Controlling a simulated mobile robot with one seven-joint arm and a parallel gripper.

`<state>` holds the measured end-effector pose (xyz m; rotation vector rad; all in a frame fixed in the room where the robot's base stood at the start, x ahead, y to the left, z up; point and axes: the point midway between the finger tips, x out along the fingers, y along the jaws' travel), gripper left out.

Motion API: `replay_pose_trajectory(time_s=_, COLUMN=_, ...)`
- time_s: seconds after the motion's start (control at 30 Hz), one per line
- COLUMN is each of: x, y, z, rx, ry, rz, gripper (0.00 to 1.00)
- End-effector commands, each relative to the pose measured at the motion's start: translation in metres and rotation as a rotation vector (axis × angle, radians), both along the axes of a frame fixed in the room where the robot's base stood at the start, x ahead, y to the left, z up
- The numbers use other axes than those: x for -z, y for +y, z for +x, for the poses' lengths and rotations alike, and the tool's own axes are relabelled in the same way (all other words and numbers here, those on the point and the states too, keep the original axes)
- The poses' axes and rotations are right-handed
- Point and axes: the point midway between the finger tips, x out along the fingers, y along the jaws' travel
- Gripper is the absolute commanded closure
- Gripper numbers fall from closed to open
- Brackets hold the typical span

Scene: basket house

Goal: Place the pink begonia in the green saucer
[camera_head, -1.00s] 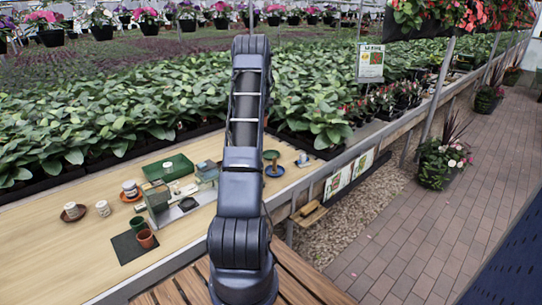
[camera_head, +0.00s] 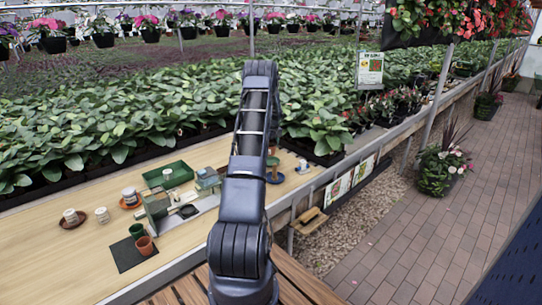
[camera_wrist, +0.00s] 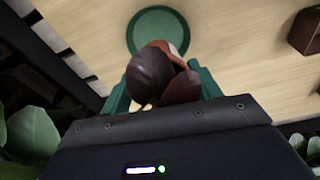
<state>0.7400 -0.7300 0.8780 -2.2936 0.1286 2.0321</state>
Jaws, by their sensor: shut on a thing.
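In the wrist view, my gripper (camera_wrist: 163,82) is shut on a small potted plant with dark brownish-red leaves (camera_wrist: 153,72), taken to be the pink begonia. No pink bloom shows. A bit of orange-brown shows behind the leaves, perhaps its pot. The green saucer (camera_wrist: 147,29) is a round, rimmed dish on the pale wood bench, just beyond the plant in the picture. The plant overlaps its near edge in this view; I cannot tell the height between them. In the head view, my arm hides the gripper and plant, and I cannot make out this saucer.
A brown block (camera_wrist: 306,30) lies at the wrist view's right.

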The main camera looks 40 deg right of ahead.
Motion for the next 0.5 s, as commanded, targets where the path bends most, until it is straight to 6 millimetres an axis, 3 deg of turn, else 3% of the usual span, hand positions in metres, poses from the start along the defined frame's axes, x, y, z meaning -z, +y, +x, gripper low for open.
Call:
replay_pose_trajectory(time_s=0.33, x=0.026, y=0.0, z=0.0, rx=0.0, ry=0.0, rz=0.0, gripper=0.64)
replay_pose_trajectory(time_s=0.5, x=0.049, y=0.0, z=0.0, rx=0.0, ry=0.002, rz=0.001, gripper=0.64)
